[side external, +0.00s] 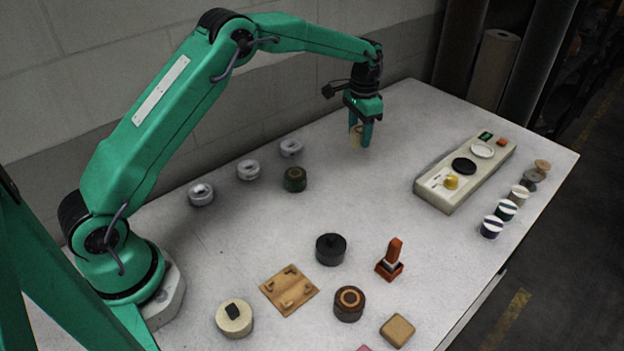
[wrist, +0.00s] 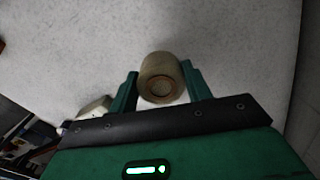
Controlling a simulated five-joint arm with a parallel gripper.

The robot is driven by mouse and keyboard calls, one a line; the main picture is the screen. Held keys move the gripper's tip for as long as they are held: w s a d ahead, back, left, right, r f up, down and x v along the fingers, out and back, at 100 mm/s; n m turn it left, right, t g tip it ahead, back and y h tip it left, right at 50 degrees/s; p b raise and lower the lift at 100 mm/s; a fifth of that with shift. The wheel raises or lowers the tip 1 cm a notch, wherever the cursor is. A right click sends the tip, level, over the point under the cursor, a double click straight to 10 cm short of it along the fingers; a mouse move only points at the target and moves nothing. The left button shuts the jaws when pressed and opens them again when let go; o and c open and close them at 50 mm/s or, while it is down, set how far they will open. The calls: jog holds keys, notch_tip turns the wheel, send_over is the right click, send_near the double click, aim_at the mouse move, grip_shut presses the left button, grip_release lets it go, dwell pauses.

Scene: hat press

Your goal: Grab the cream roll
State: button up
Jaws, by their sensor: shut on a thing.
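The cream roll (wrist: 160,68) is a short cream cylinder with a brownish ring and a dark centre on its end. In the wrist view it sits between the two green fingers of my gripper (wrist: 160,85), which is shut on it. In the side view my gripper (side external: 361,133) hangs over the back part of the table, and the roll (side external: 355,136) shows partly behind a finger. The roll appears to be held above the table top; the exact height is hard to tell.
A beige control panel (side external: 449,196) with round pads stands at the right. An orange stamp-like tool (side external: 391,262), a dark round block (side external: 330,249) and a wooden fixture (side external: 281,299) are at the front. The table's middle is clear.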

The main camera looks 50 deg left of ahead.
jog(key=s+d+r, duration=0.3)
jog(key=d+r, duration=0.1)
jog(key=d, duration=0.2)
dwell(0.6)
